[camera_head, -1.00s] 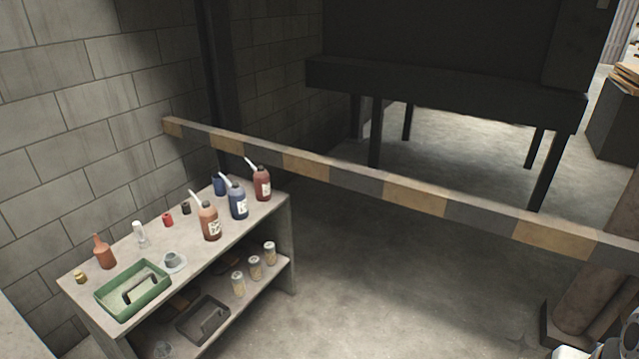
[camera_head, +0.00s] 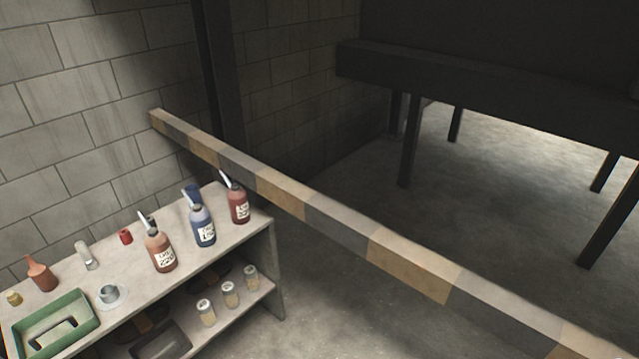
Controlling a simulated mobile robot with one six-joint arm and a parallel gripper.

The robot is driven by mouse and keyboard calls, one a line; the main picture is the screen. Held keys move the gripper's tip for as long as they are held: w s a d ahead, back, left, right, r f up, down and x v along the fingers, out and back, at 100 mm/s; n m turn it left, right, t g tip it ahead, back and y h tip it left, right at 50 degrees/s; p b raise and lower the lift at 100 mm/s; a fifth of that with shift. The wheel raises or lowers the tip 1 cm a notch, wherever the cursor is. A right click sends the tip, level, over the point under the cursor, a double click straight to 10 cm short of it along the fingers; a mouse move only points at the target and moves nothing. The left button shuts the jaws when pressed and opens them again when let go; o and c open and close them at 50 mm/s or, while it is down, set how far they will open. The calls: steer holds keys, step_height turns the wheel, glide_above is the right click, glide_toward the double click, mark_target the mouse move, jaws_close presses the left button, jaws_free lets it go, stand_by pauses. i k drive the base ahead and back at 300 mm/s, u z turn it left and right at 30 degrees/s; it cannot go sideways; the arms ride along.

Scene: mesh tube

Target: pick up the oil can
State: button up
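No thing in view is plainly marked as the oil can. On the shelf top stand three labelled bottles with long pale spouts: a brown-orange bottle (camera_head: 160,252), a blue bottle (camera_head: 202,227) and a dark red bottle (camera_head: 238,205). An orange can with a narrow neck (camera_head: 41,275) stands at the left, near the wall. Which of these is the oil can, I cannot tell. My gripper is not in view.
The grey shelf unit (camera_head: 256,228) also holds a green tray (camera_head: 82,322), a white cup-like piece (camera_head: 108,294) and several jars (camera_head: 229,292) on its lower shelf. A striped barrier beam (camera_head: 330,226) crosses beside the shelf. Open floor (camera_head: 330,325) lies right of it.

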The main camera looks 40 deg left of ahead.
mark_target(160, 250)
steer(key=u, duration=0.05)
steer(key=i, duration=1)
steer(key=u, duration=2.9)
